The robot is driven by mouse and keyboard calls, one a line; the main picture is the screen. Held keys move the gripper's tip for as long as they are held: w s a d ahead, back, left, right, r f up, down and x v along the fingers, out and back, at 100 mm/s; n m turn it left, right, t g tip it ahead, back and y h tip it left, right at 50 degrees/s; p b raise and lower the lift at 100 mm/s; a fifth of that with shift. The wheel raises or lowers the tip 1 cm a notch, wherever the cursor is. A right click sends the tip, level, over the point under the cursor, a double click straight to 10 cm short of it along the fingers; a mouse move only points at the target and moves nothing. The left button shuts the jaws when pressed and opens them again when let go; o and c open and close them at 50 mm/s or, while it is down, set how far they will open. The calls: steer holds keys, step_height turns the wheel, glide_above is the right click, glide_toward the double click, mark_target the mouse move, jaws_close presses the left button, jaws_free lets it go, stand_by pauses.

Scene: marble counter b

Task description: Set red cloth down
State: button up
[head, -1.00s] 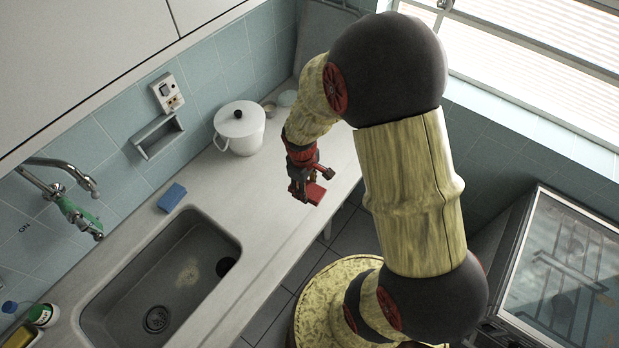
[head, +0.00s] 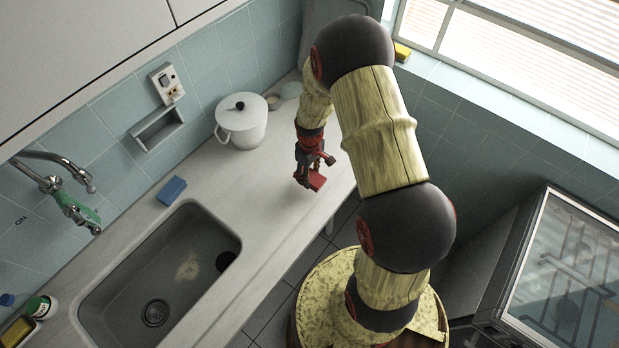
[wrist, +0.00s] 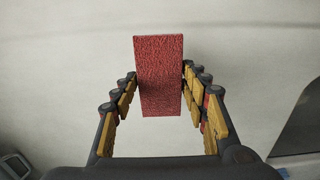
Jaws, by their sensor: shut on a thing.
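The red cloth (wrist: 158,75) is a textured, block-like piece between the yellow-padded fingers of my gripper (wrist: 160,84) in the wrist view. The fingers are shut on it, and its far end sticks out beyond the fingertips. In the head view, the red cloth (head: 317,181) shows small at the tip of my gripper (head: 309,174), over the right part of the pale counter (head: 270,195), close to its front edge. I cannot tell whether the cloth touches the counter.
A white lidded pot (head: 241,125) stands left of my gripper, against the tiled wall. A sink (head: 160,270) and a blue sponge (head: 172,190) lie further left. Bare counter lies between the sink and my gripper. A yellow object (head: 402,51) is on the window sill.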

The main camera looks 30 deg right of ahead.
steer(key=shift+w+d+f, duration=0.3)
steer(key=shift+w+f, duration=0.2)
steer(key=shift+f, duration=0.2)
steer(key=shift+w+f, duration=0.1)
steer(key=shift+f, duration=1.5)
steer(key=shift+f, duration=0.1)
steer(key=o, duration=0.9)
steer(key=shift+o, duration=0.6)
